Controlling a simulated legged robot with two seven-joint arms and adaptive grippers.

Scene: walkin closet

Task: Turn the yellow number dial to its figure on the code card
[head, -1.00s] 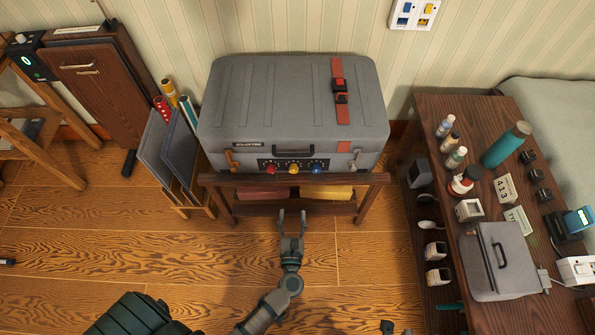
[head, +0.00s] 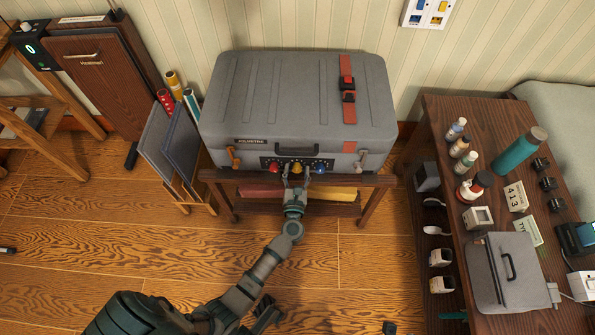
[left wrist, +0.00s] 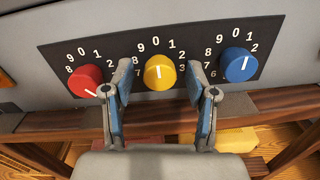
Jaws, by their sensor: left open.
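The yellow dial (head: 297,168) is the middle one of three knobs on the front panel of a grey case; the left wrist view shows it close up (left wrist: 160,72). Its white mark points up, at about the 0 printed above it. My left gripper (head: 296,178) is open in front of it. In the left wrist view its two blue-padded fingers (left wrist: 159,80) stand on either side of the yellow dial, with gaps visible to both sides. A white card reading 4 1 3 (head: 516,197) stands on the right table; whether it is the code card I cannot tell.
The red dial (left wrist: 86,81) and blue dial (left wrist: 238,65) flank the yellow one, close outside my fingers. The grey case (head: 290,100) rests on a wooden stand (head: 375,180). A table (head: 440,150) with bottles and small devices stands at right.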

